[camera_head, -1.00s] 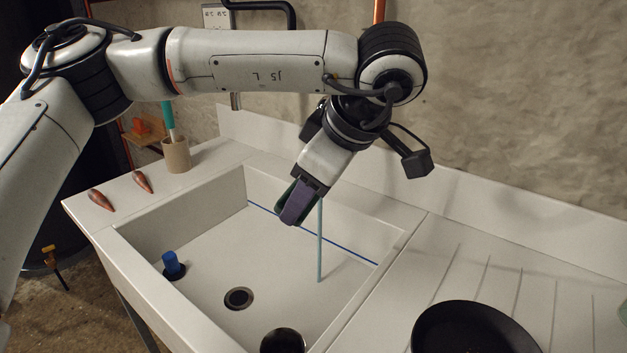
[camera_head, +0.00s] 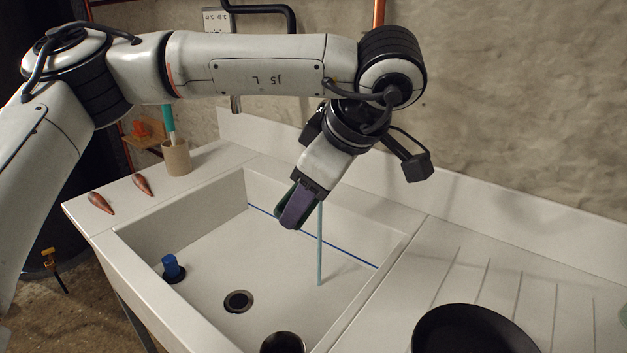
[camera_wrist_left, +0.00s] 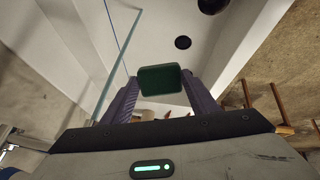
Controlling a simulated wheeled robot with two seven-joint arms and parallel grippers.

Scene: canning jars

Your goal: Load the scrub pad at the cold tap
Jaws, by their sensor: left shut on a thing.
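My left gripper (camera_head: 294,208) is shut on a dark green scrub pad (camera_wrist_left: 160,79), gripped between its purple fingers over the sink basin. In the head view only the pad's green edge (camera_head: 282,209) shows beside the finger. A thin pale-blue vertical column (camera_head: 320,250), seemingly running water, reaches the basin floor just right of the gripper. In the left wrist view this column (camera_wrist_left: 117,68) passes left of the pad, apart from it. Its upper end and the tap above it are hidden by my arm. My right gripper is not in view.
The white sink (camera_head: 215,270) has a drain (camera_head: 238,301), a blue plug (camera_head: 171,266) and a dark round vessel (camera_head: 283,343). A black pan (camera_head: 470,335) lies on the right drainboard.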

